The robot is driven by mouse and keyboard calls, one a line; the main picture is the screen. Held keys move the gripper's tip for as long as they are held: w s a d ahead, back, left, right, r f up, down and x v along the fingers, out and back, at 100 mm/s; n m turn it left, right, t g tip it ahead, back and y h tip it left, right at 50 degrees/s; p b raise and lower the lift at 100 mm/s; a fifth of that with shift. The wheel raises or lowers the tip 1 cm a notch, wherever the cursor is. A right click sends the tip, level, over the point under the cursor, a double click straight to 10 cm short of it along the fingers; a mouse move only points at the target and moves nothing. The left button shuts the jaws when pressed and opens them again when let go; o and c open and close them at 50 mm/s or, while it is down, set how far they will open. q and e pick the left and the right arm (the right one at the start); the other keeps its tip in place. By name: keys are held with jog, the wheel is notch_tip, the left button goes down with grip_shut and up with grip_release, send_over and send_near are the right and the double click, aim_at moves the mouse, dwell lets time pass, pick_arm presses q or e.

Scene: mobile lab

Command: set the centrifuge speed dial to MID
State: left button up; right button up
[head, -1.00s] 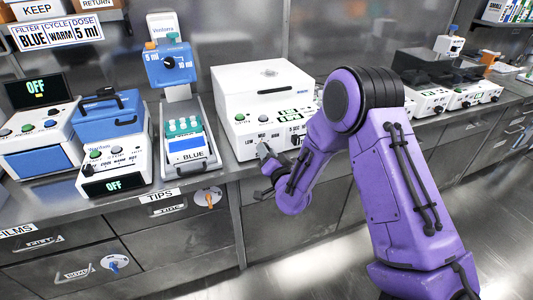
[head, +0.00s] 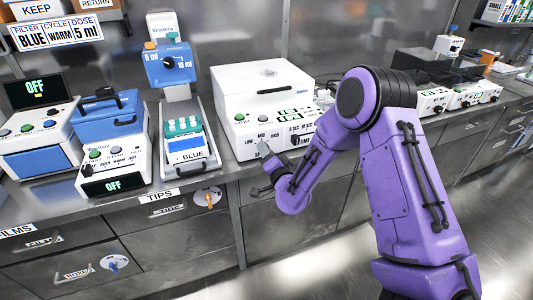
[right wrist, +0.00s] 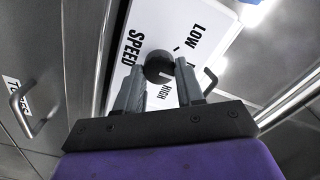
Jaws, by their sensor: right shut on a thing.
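The centrifuge (head: 262,78) is a white box with a lid, standing on the bench in the middle of the head view. Its front panel carries LOW and MID labels, with several buttons above. The right wrist view shows the round black speed dial (right wrist: 159,65) between SPEED, LOW and HIGH lettering. A pale mark on the dial seems to face the HIGH side; its exact setting is hard to tell. My right gripper (right wrist: 160,82) is shut on the dial, one finger at each side. My left gripper is out of view.
Left of the centrifuge stand a tube rack labelled BLUE (head: 190,150), a blue dosing unit (head: 168,68) and white devices with OFF displays (head: 112,185). Drawers with handles (head: 75,275) lie below the bench edge. Floor at the lower right is clear.

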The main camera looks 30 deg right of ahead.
jog(key=o, duration=1)
jog(key=shift+o, duration=0.2)
jog(key=shift+s, duration=0.1)
jog(key=b+v, duration=0.2)
jog(key=v, duration=0.8)
jog(key=shift+s, duration=0.2)
